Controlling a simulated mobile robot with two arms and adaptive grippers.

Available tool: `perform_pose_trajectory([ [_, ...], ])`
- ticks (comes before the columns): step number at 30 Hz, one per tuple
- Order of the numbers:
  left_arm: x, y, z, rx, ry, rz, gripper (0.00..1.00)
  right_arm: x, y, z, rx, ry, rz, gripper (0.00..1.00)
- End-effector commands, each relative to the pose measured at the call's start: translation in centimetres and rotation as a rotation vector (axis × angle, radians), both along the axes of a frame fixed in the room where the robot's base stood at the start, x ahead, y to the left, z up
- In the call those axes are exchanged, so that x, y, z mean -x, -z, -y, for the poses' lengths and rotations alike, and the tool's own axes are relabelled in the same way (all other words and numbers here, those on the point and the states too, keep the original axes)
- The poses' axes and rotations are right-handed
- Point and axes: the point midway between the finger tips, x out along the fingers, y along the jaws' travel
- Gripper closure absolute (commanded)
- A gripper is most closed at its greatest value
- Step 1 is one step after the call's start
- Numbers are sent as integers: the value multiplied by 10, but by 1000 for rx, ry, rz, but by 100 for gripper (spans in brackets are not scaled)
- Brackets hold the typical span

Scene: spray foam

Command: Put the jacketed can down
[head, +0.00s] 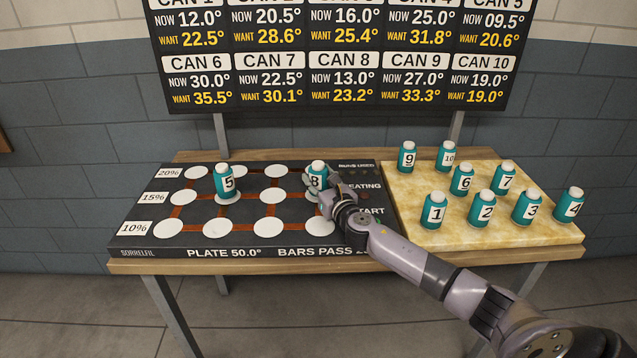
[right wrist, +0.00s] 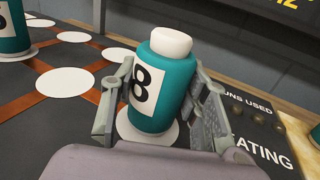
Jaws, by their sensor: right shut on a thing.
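My right gripper (head: 326,184) is shut on the teal can numbered 8 (head: 317,169), which has a white cap. It is at the right column of white discs on the black heating plate (head: 175,240). In the right wrist view the can (right wrist: 163,85) stands upright between the two fingers (right wrist: 165,92). A white disc (right wrist: 128,128) shows around its base; I cannot tell whether the can touches it. The fingers hide part of the can's lower sides. I cannot make out a separate jacket. My left gripper is out of view.
Can 5 (head: 224,182) stands on a disc toward the plate's left. Several other cans, such as can 1 (head: 434,210) and can 9 (head: 407,158), stand on the yellow board (head: 402,192) at right. A sign (head: 330,60) rises behind. Several front discs (head: 268,228) are empty.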

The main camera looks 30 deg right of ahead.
Motion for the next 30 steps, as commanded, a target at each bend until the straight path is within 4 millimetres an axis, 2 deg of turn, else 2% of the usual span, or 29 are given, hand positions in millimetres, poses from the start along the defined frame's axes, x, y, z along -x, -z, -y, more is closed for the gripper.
perform_pose_trajectory([
  [10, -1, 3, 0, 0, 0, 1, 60, 0, 2, 0, -1, 0, 2, 91],
  [11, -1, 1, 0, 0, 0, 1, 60, 0, 2, 0, -1, 0, 1, 57],
  [19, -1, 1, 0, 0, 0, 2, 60, 0, 1, 0, -1, 0, 1, 39],
  [30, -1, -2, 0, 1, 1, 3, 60, 1, -2, 0, 0, 0, 1, 39],
])
